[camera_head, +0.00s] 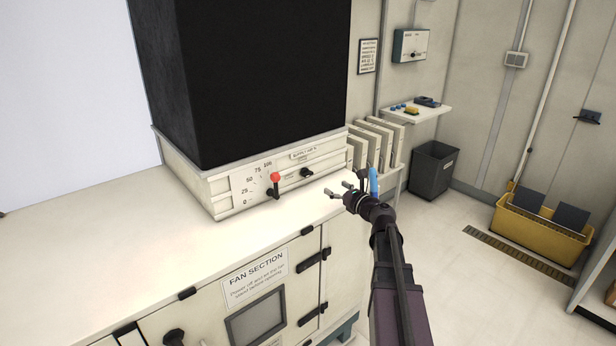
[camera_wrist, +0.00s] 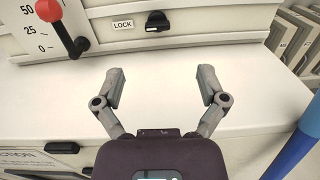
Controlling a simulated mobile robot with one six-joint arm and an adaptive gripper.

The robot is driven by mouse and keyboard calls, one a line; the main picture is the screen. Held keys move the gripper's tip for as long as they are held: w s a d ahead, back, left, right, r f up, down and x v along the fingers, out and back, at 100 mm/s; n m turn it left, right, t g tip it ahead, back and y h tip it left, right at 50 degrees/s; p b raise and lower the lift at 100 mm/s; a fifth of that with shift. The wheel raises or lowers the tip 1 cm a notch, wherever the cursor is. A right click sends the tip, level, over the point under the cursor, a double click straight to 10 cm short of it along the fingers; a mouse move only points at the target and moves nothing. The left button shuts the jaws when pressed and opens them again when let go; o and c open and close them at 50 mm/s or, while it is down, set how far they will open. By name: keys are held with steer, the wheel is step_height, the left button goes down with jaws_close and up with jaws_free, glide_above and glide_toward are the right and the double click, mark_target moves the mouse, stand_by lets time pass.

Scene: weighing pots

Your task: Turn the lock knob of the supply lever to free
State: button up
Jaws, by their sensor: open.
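The lock knob (camera_wrist: 157,21) is a small black knob on the pale panel, right of a LOCK label (camera_wrist: 123,24). A small pale mark shows at its lower left, on the label's side. It also shows in the head view (camera_head: 306,172). The supply lever (camera_wrist: 48,10) has a red ball on a black arm, beside a number scale left of the knob; in the head view it stands near the panel's middle (camera_head: 275,178). My gripper (camera_wrist: 161,85) is open and empty over the white top, short of the knob and roughly in line with it. It touches nothing.
The white cabinet top (camera_head: 110,205) is clear before the panel. A large black duct (camera_head: 250,75) rises above the panel. Upright pale plates (camera_head: 375,140) stand to the right, with a grey bin (camera_head: 432,168) and a yellow crate (camera_head: 540,225) beyond on the floor.

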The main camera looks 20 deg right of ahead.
mark_target(310, 174)
steer(key=shift+s+f+n, duration=0.1)
steer(key=shift+f+n, duration=0.1)
steer(key=shift+n, duration=0.2)
steer(key=x, duration=1.4)
steer(key=shift+s+a+f, duration=0.1)
steer(key=shift+a+f, duration=0.05)
steer(key=c, duration=1.2)
